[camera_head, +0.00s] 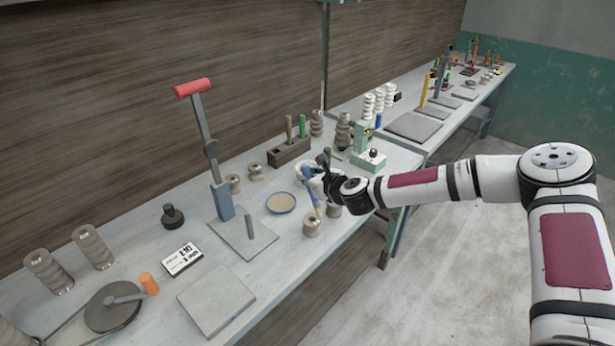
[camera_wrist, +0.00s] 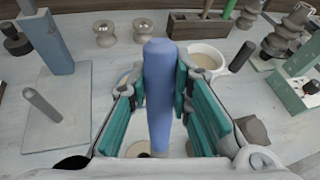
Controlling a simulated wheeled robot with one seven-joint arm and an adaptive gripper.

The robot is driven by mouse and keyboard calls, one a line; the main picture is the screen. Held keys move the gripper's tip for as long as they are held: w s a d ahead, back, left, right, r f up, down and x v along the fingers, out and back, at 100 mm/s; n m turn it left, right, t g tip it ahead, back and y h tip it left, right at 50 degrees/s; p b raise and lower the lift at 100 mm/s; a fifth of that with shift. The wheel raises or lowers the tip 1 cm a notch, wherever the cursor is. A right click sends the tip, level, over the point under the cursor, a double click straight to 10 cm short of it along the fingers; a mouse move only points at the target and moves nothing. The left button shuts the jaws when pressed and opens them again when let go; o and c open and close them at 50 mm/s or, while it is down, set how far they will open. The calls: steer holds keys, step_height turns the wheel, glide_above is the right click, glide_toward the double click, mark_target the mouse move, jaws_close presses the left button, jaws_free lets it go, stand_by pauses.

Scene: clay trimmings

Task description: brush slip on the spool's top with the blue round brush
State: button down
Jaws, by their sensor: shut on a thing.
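My gripper (camera_head: 318,178) is shut on the blue round brush (camera_head: 310,185), which hangs down with its light tip lowest. In the wrist view the blue handle (camera_wrist: 159,100) stands between the teal finger pads. A tan spool (camera_head: 312,228) is directly below the tip in the head view. The tip appears at or just above its top; I cannot tell whether they touch. A small part of a spool top (camera_wrist: 138,149) shows low in the wrist view. A pale bowl of slip (camera_wrist: 207,57) stands beyond my gripper, with a dark handle beside it.
A blue-rimmed dish (camera_head: 281,203) lies left of the spool. A tall lever with a red grip (camera_head: 193,88) rises from a blue post at the left. A wooden block with tools (camera_head: 288,152) and a green device (camera_head: 368,160) stand behind. The bench's front edge is close.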

steer(key=shift+f, duration=0.35)
stand_by(0.5)
steer(key=shift+r, duration=0.15)
steer(key=shift+r+p, duration=1.25)
steer(key=shift+r, duration=2)
